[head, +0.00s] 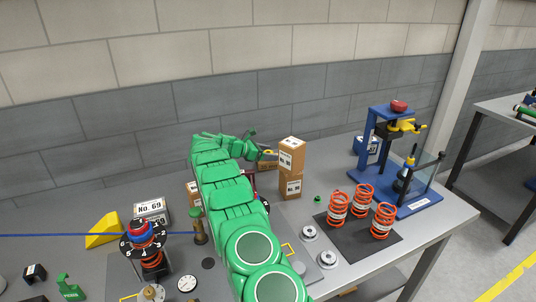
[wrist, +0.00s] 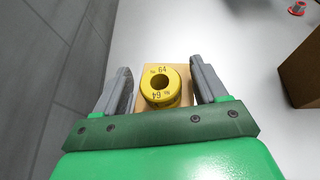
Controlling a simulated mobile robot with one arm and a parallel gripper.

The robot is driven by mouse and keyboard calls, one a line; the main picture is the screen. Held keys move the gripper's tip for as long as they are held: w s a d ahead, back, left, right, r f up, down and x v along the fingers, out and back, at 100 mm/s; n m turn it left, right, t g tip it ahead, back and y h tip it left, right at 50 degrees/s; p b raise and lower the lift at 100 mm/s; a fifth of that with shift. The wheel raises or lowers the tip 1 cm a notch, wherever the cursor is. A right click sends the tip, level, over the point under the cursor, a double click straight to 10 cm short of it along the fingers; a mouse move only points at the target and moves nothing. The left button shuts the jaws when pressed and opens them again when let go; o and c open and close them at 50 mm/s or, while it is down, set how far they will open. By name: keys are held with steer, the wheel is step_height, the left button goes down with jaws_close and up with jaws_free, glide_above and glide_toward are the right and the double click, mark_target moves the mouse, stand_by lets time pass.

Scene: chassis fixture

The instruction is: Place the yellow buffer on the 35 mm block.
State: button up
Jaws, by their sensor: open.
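The yellow buffer (wrist: 161,85) is a short ring with a dark centre hole, marked 64. In the wrist view it appears on a tan box (wrist: 178,70), between the two fingers of my gripper (wrist: 160,72). The fingers are open, with gaps on both sides of the buffer. In the head view my gripper (head: 256,142) is beside the back wall, and the buffer (head: 268,152) shows as a small yellow spot on a low brown box (head: 268,163), partly hidden by my arm. I cannot tell which thing is the 35 mm block.
Stacked brown cartons (head: 291,155) stand close right of my gripper. Red springs (head: 361,200) stand on a dark mat, with a blue press (head: 395,165) behind. Left are grey numbered blocks (head: 151,208), a yellow wedge (head: 103,230) and a red-topped spring fixture (head: 145,240).

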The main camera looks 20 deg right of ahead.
steer(key=v, duration=1.2)
steer(key=s+a+r+m+g+y, duration=0.1)
steer(key=s+r+m+y, duration=0.45)
steer(key=s, duration=0.85)
steer(key=s+r+m+g+y, duration=0.1)
steer(key=s+r+m, duration=0.2)
steer(key=s+r, duration=0.8)
steer(key=s+a+f+m+y, duration=0.2)
steer(key=s+a+m, duration=0.1)
steer(key=s, duration=1.1)
steer(key=s+a+f+m+y, duration=0.2)
steer(key=s+a, duration=0.4)
steer(key=s, duration=0.8)
steer(key=s+a+f+m+y, duration=0.2)
steer(key=s+a+m+y, duration=0.1)
steer(key=s, duration=1.1)
steer(key=shift+a+m, duration=0.75)
steer(key=shift+a, duration=0.15)
